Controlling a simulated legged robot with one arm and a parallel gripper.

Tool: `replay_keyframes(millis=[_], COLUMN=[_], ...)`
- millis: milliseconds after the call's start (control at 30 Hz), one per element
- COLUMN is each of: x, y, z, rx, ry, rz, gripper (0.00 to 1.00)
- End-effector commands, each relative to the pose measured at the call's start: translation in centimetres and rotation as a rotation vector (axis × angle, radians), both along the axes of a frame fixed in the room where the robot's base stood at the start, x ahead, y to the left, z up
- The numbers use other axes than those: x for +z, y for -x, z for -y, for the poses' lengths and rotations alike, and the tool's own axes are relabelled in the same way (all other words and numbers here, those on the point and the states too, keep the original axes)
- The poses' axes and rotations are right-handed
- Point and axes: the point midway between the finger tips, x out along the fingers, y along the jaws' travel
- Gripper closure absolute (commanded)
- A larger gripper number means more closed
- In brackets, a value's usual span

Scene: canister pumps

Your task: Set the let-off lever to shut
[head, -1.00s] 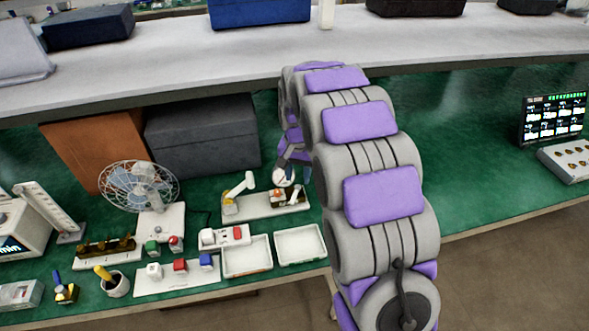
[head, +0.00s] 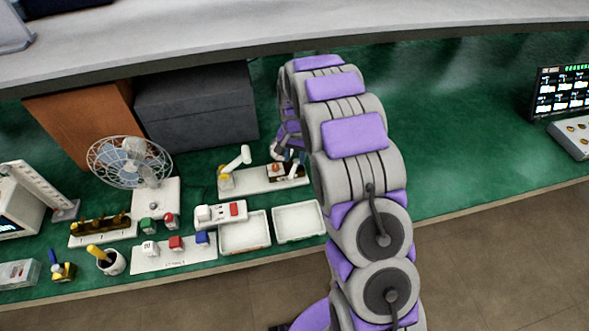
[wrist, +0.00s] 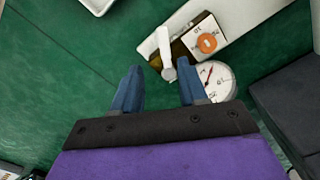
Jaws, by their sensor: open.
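My gripper (wrist: 160,68) is open and empty above the green bench in the wrist view. A white lever (wrist: 166,52) stands just beyond and between the fingertips; I see no clear contact. It sits by the end of a dark brown plate (wrist: 181,57) on a white base (wrist: 255,14). An orange knob (wrist: 207,42) on a white block and a round dial with a red needle (wrist: 216,82) are beside it. In the head view my gripper (head: 284,147) is partly hidden by my arm, over the right end of the white base (head: 250,184). A white handle with a yellow joint (head: 226,180) stands at its left end.
Two white trays (head: 270,236) lie in front. A fan (head: 130,162) and a switch box (head: 207,218) stand to the left. Dark grey and orange-brown boxes (head: 195,115) are behind, under a grey shelf (head: 300,38). The green bench to the right is mostly clear.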

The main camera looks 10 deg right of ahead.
Motion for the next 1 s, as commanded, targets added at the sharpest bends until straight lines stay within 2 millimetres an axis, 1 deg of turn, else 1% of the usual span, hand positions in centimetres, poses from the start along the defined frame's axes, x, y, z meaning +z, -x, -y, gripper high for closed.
replay_keyframes(millis=[33,100,300,500,767,1000], x=[-1.3,-2.5,-5.1,-6.1,-6.2,-6.2], y=[0.1,0.0,0.0,-0.1,-0.1,0.0], z=[-0.1,-0.2,-0.3,0.0,-0.1,-0.2], rx=[0.001,0.001,0.001,0.002,0.002,0.001], ry=[0.001,0.002,0.002,-0.001,0.001,0.002], rz=[-0.003,-0.001,0.001,0.003,0.003,0.003], gripper=[0.57,0.57,0.57,0.57,0.57,0.79])
